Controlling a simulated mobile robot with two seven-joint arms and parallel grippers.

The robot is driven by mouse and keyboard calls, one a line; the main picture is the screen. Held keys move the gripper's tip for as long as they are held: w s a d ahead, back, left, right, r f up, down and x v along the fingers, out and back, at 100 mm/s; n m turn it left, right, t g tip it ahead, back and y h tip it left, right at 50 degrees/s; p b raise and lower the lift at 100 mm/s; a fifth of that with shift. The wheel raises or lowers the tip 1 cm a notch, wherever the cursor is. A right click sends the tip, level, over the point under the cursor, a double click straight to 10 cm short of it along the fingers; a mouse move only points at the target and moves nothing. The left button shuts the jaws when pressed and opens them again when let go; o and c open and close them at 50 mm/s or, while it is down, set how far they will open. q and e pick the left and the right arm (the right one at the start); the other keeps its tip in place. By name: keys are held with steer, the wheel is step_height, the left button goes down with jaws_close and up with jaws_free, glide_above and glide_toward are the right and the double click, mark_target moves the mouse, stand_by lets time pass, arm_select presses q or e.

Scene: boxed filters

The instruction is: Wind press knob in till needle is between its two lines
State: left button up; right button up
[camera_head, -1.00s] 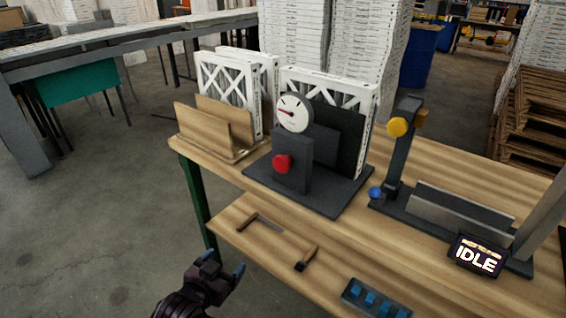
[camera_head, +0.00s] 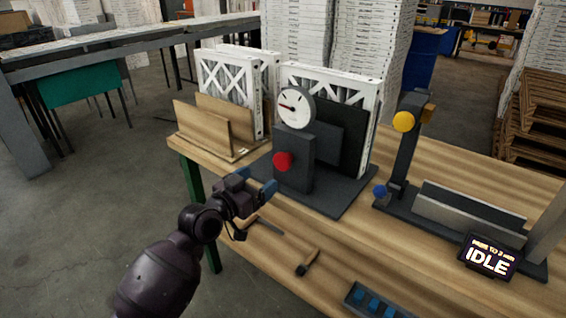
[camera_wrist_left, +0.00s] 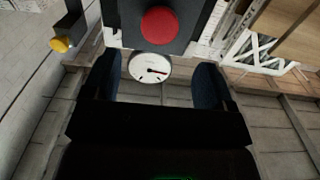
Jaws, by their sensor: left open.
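The press stands on a dark base on the wooden bench, with a red knob (camera_head: 283,161) on the front of its dark block (camera_head: 300,174). Above it is a round white gauge (camera_head: 296,107). The needle points left in the head view; its place against the two lines is too small to tell. My left gripper (camera_head: 258,181) is open and empty, in front and left of the knob, apart from it. In the left wrist view the red knob (camera_wrist_left: 160,25) lies ahead between the two fingers, and the gauge (camera_wrist_left: 150,68) shows upside down. My right gripper is out of view.
A white-framed filter (camera_head: 365,95) stands in the press behind a dark plate. More filters stand left, by a wooden holder (camera_head: 205,130). Right is a dark fixture with a yellow knob (camera_head: 403,122) and an IDLE display (camera_head: 488,257).

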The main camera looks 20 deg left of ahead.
mark_target(280, 164)
arm_select(q)
steer(key=x, duration=1)
steer(key=shift+w+f, duration=0.1)
steer(key=shift+w, duration=0.05)
steer(key=c, duration=0.9)
